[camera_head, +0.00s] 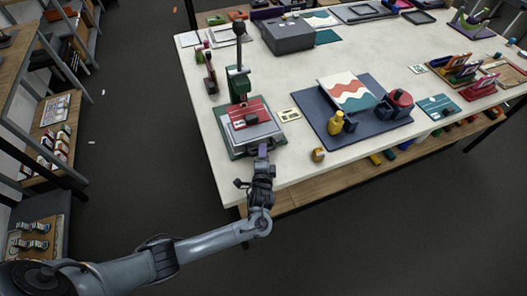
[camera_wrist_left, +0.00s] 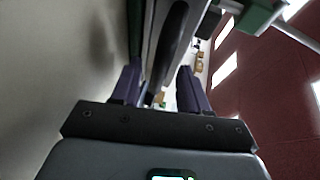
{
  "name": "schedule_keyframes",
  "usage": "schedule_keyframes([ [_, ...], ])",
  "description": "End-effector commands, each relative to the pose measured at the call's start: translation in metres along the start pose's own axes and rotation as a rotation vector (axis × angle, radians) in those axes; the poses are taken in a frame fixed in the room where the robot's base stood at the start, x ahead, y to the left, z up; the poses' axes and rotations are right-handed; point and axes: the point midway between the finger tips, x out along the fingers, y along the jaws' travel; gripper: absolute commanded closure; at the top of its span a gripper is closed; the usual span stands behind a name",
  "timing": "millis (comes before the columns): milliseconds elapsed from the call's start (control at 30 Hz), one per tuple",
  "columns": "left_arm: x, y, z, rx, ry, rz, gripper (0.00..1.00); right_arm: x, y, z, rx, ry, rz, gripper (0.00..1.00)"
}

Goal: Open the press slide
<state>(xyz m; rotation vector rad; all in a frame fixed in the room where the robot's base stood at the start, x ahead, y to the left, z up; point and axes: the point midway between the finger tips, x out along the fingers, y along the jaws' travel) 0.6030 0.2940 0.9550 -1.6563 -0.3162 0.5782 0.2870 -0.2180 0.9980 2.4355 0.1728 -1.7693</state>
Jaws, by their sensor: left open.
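The green press (camera_head: 240,84) stands at the left front corner of the table, with a black knob on top of its upright lever. Its grey slide (camera_head: 252,137) lies in the base at the front, below a red plate with a dark block. My left gripper (camera_head: 263,151) is at the slide's front edge. In the left wrist view, its purple fingers (camera_wrist_left: 157,84) are open, one on each side of a dark bar (camera_wrist_left: 172,42) at the slide's front. I cannot tell whether either finger touches it. My right gripper is not in view.
The white table (camera_head: 228,172) has a blue mat (camera_head: 322,120) right of the press, holding a wavy-striped sheet, a yellow bottle and a red-topped item. A small round brown item (camera_head: 318,155) sits near the front edge. A grey box (camera_head: 288,34) is behind. Floor in front is clear.

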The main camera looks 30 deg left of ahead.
Motion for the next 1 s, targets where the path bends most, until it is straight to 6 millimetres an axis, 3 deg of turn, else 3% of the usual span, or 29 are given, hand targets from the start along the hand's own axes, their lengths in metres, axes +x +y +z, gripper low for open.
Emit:
schedule_keyframes([
  [200, 0.019, 0.001, 0.0, 0.0, 0.001, 0.001, 0.56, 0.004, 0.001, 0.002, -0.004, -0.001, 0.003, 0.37],
  [567, 0.022, 0.001, 0.0, 0.0, 0.0, 0.002, 0.56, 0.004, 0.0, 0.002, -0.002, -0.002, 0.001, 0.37],
  [867, 0.022, 0.001, 0.0, 0.0, 0.001, 0.002, 0.99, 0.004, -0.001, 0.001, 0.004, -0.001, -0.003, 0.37],
  [1000, 0.022, 0.001, 0.0, 0.0, 0.001, 0.002, 1.0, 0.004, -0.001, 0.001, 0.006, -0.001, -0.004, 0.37],
])
